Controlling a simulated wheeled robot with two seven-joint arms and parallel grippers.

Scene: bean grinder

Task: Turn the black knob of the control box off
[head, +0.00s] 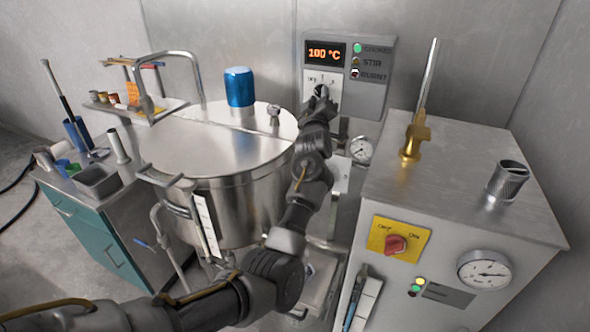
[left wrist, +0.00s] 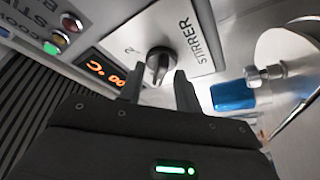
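The grey control box (head: 372,98) hangs on the back wall in the head view, its display reading 100 °C. The black knob (left wrist: 159,60) sits on its white STIRRER plate (left wrist: 192,35), seen clearly in the left wrist view. The knob's grip ridge stands roughly upright in that picture; I cannot tell its exact setting. My left gripper (left wrist: 160,76) is open, its two fingers apart on either side of the knob's lower part. Contact is not clear. My right gripper is not in view.
A steel kettle (head: 225,150) with a blue cap (head: 239,86) stands left of my arm. A steel cabinet (head: 470,180) with a red knob (head: 396,244) and a brass fitting (head: 413,135) stands at right. A side table (head: 90,205) holds small items at left.

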